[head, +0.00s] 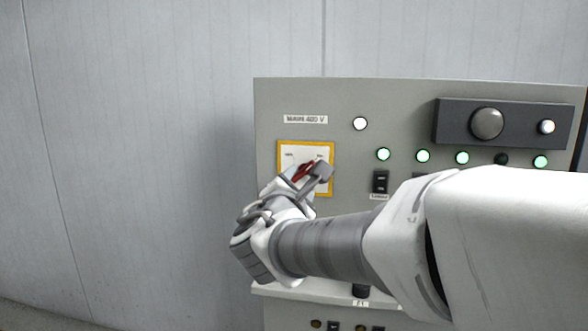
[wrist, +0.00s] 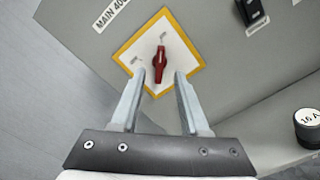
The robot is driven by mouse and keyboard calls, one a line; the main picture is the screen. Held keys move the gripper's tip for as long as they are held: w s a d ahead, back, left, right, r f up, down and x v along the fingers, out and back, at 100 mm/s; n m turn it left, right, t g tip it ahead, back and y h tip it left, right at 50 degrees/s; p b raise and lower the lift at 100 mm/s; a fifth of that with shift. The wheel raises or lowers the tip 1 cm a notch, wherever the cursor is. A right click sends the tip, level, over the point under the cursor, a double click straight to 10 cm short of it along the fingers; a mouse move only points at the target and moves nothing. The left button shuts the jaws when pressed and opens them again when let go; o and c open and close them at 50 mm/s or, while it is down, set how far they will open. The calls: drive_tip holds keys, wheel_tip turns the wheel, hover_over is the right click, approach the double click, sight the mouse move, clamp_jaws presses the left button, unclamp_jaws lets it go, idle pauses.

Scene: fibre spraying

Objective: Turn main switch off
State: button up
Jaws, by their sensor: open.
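The main switch is a red rotary handle (wrist: 160,64) on a white plate with a yellow border (wrist: 188,45). In the head view the red handle (head: 303,172) is partly covered by my gripper (head: 318,172), and the yellow-bordered plate (head: 279,155) sits on the left of the grey panel. In the wrist view my gripper (wrist: 160,84) is open, with one finger on each side of the handle's lower end. I cannot tell whether the fingers touch the handle or stop just short of it. The labels on the plate are too small to read.
The grey panel (head: 400,103) carries a "MAIN 400 V" label (head: 305,119), a white lamp (head: 360,124), several green lamps (head: 423,156) and a black rocker switch (head: 380,182). A dark box with a round knob (head: 487,123) is at upper right. A ledge lies below. The left wall is bare.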

sight(304, 171)
drive_tip(key=shift+w+d+p, duration=0.1)
drive_tip(key=shift+w+d, duration=0.1)
drive_tip(key=shift+w, duration=0.7)
drive_tip(key=shift+w+d+p, duration=0.15)
drive_tip(key=shift+w, duration=0.7)
drive_tip(key=shift+w+d+p, duration=0.1)
drive_tip(key=shift+w+d, duration=0.1)
drive_tip(key=shift+w, duration=0.7)
clamp_jaws()
